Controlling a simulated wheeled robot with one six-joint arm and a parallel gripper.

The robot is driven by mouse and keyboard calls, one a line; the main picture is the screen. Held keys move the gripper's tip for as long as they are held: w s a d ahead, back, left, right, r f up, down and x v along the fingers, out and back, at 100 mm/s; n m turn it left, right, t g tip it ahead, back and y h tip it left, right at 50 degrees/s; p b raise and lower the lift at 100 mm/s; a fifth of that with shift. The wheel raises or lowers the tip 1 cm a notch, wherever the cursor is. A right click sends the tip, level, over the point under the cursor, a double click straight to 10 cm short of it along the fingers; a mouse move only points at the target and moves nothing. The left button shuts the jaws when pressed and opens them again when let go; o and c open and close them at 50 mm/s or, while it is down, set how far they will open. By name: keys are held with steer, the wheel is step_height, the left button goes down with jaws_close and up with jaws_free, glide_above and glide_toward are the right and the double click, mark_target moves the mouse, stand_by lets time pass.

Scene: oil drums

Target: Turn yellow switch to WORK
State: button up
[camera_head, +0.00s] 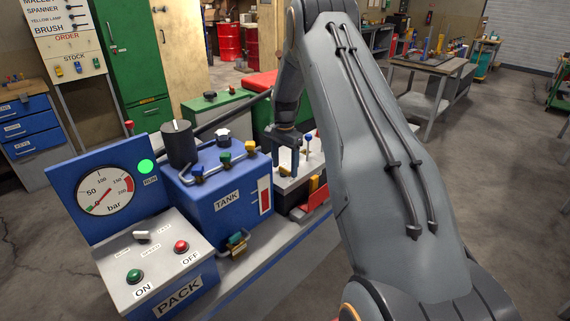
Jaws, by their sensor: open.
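I cannot make out a switch marked WORK. Several yellow parts show: a yellow knob (250,146) at the right end of the pipe on the blue tank, a small yellow switch (58,71) on the STOCK board, and a yellow piece (314,184) on a dark and red unit right of the tank. My gripper (284,164) points down, open, over a white-topped box (303,170) right of the tank. Whether it touches anything there is unclear. My arm hides part of that area.
The blue tank (218,205) and the PACK panel (150,262), with gauge and ON and OFF buttons, stand left of my gripper. A blue-knobbed lever (308,139) rises close to its right. A green cabinet (215,112) stands behind; open floor lies right.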

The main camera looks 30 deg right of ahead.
steer(key=shift+c, duration=0.5)
steer(key=c, duration=1)
steer(key=shift+o, duration=0.2)
